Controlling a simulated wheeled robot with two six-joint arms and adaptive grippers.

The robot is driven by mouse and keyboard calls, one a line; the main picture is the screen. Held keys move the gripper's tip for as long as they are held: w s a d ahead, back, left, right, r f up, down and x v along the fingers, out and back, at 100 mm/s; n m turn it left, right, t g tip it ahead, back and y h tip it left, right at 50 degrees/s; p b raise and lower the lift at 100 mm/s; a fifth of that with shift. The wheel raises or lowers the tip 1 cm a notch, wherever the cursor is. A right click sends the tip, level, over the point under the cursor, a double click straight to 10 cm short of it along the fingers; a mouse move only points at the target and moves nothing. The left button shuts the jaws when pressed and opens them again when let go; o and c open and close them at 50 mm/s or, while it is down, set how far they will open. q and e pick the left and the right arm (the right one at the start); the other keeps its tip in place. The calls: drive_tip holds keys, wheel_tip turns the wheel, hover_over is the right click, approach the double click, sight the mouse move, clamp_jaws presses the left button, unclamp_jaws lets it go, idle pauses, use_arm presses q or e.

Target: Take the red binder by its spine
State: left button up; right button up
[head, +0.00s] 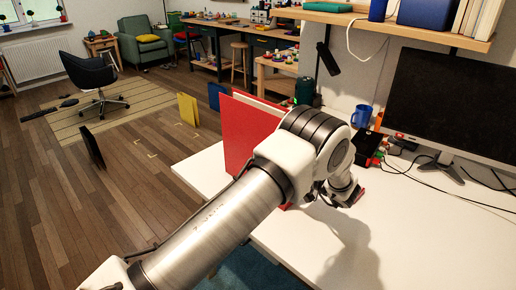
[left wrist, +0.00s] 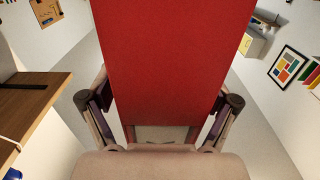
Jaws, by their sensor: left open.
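The red binder (head: 248,125) stands upright on the white desk (head: 405,225) in the head view. My left arm passes in front of its lower right part. In the left wrist view the binder (left wrist: 180,60) fills the middle as a broad red face. My left gripper (left wrist: 165,108) is open, with one finger on each side of the binder's lower part. I cannot tell whether either finger touches it. In the head view my left gripper is mostly hidden by my arm. My right gripper is not in view.
A monitor (head: 455,105), a blue mug (head: 361,116) and cables are on the desk to the right. A shelf (head: 400,25) overhangs the back. A yellow binder-like object (head: 188,109) stands on the floor beyond the desk. The desk front is clear.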

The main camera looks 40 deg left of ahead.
use_arm(q)
drive_tip(key=shift+s+d+r, duration=0.1)
drive_tip(key=c, duration=0.5)
clamp_jaws()
drive_tip(key=shift+r, duration=0.1)
